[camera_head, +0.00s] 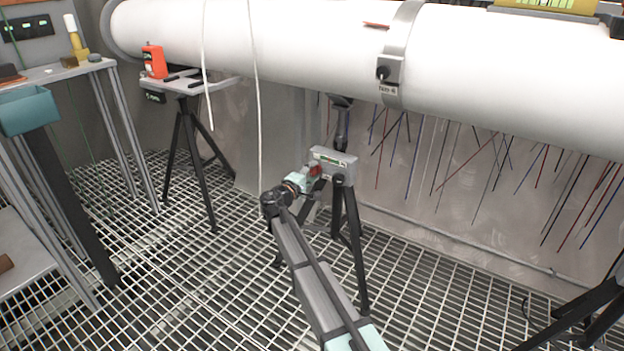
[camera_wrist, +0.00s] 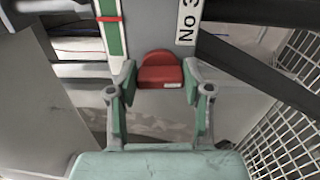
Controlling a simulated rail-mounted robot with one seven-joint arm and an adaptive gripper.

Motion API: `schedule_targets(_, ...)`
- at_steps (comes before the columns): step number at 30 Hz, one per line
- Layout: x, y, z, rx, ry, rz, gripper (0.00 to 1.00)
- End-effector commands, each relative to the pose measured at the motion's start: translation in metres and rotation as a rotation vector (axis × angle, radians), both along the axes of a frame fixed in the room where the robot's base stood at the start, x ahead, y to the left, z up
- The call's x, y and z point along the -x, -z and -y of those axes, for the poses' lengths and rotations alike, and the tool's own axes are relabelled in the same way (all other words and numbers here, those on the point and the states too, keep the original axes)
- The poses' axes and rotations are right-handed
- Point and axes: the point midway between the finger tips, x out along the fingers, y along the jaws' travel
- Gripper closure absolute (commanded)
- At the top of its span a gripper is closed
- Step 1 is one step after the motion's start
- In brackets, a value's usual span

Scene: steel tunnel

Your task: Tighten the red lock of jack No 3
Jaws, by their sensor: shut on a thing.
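The jack (camera_head: 334,158) is a tripod stand with a grey head under the white pipe. In the wrist view its grey head shows a "No 3" label (camera_wrist: 187,22) and a green strip. The red lock (camera_wrist: 160,71) sits between my gripper's fingertips in the wrist view; it also shows as a small red spot in the head view (camera_head: 315,170). My gripper (camera_wrist: 158,78) is shut on the red lock, one finger at each side. In the head view my gripper (camera_head: 303,178) reaches the jack from the left, and its fingers are too small to make out.
The white pipe (camera_head: 290,40) runs above. A second tripod with a small table (camera_head: 195,84) stands at the left, holding an orange object (camera_head: 154,61). Shelving with a teal bin (camera_head: 28,110) is at the far left. Black legs (camera_head: 585,312) stand at lower right. The grating floor (camera_head: 190,280) is mostly clear.

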Motion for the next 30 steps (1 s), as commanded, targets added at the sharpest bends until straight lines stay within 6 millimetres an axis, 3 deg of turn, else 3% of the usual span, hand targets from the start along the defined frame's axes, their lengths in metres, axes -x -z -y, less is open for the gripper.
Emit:
schedule_targets(20,-0.0015,-0.0006,-0.0001,-0.059,-0.001,0.032,0.85)
schedule_targets(21,-0.0016,-0.0007,-0.0002,-0.059,-0.001,0.032,0.4)
schedule_targets(22,-0.0015,-0.0007,-0.0003,-0.059,-0.001,0.032,0.29)
schedule_targets(23,-0.0015,-0.0006,-0.0002,-0.059,-0.001,0.032,0.25)
schedule_targets(30,-0.0006,-0.0002,-0.0001,-0.059,-0.001,0.031,0.25)
